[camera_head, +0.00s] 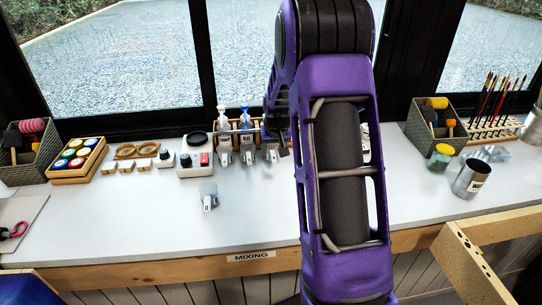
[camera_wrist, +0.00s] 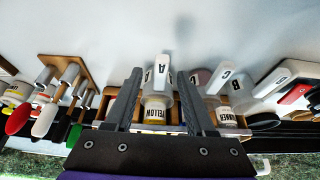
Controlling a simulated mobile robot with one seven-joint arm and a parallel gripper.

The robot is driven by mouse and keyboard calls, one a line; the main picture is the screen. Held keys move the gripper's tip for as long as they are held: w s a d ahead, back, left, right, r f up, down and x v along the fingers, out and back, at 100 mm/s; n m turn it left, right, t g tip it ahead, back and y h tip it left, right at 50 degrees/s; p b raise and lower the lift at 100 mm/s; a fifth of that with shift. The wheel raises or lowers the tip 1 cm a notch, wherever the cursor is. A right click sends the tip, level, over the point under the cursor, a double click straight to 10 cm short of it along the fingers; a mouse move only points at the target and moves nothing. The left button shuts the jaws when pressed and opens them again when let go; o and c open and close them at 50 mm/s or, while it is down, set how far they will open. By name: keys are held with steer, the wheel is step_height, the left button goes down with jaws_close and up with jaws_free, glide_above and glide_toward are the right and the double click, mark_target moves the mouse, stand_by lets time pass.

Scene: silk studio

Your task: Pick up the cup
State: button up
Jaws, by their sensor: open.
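One is a small clear cup (camera_head: 208,196) with a white mark, standing alone on the white counter left of my arm. The other is a grey metal cup (camera_head: 471,179) with a label, at the right of the counter. I cannot make out either one in the wrist view. My gripper (camera_wrist: 160,74) is open in the wrist view, its two grey fingers apart.
A wooden rack of bottles (camera_head: 247,147) stands along the back of the counter (camera_head: 130,220). A paint box (camera_head: 77,160) is at the left. Brushes (camera_head: 495,100) and a yellow-lidded jar (camera_head: 440,158) are at the right. The counter's front left is mostly clear.

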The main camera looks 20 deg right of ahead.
steer(key=shift+x, duration=1.2)
jaws_close()
